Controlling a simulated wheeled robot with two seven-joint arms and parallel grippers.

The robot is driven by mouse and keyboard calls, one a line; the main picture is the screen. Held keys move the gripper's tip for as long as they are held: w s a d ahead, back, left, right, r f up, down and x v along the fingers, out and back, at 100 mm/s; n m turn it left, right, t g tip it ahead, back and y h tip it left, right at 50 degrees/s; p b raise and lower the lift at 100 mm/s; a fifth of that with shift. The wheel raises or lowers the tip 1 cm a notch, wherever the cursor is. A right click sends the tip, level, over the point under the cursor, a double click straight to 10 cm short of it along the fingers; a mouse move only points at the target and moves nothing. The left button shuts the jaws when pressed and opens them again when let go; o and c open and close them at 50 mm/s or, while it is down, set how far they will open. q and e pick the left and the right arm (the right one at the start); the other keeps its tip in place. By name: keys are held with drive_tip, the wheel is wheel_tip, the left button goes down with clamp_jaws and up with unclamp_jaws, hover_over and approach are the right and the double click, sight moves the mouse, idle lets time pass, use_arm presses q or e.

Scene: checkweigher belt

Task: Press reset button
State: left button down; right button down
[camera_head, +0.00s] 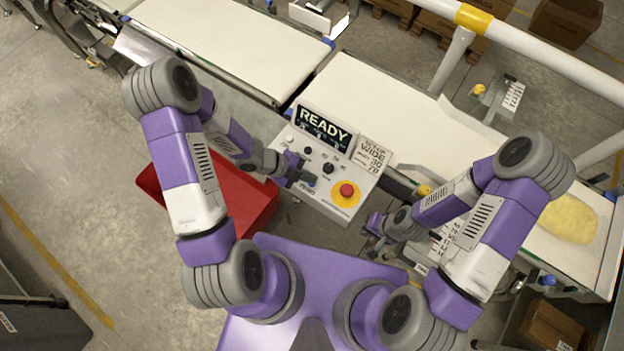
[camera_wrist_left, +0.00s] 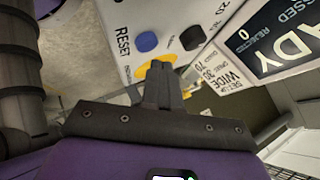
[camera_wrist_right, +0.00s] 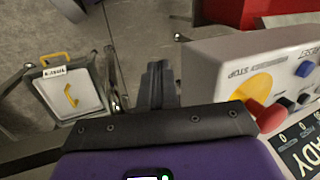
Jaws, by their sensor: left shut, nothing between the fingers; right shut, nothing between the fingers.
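The reset button is a blue round button labelled RESET on the light grey control panel (camera_head: 325,205). In the left wrist view the blue button (camera_wrist_left: 147,41) lies just beyond and slightly left of my left fingertips. It also shows in the right wrist view (camera_wrist_right: 304,68). My left gripper (camera_head: 303,182) is shut and empty, over the panel close beside the button; whether it touches cannot be told. Its closed fingers (camera_wrist_left: 160,70) partly cover the yellow disc. My right gripper (camera_head: 370,227) is shut and empty, low beside the panel's front right corner.
A red emergency stop (camera_head: 347,190) on a yellow disc sits right of the reset button. The display (camera_head: 323,127) reads READY. A black knob (camera_head: 328,168) is nearby. A red bin (camera_head: 255,215) stands left of the panel. White conveyor belts (camera_head: 385,105) run behind.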

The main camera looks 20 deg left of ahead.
use_arm(q)
wheel_tip(320, 180, up, 5)
drive_tip(key=p, duration=0.4)
drive_tip(key=shift+p, duration=0.35)
idle(0.3)
wheel_tip(320, 180, up, 9)
drive_tip(key=p, duration=0.4)
drive_tip(key=shift+p, duration=0.35)
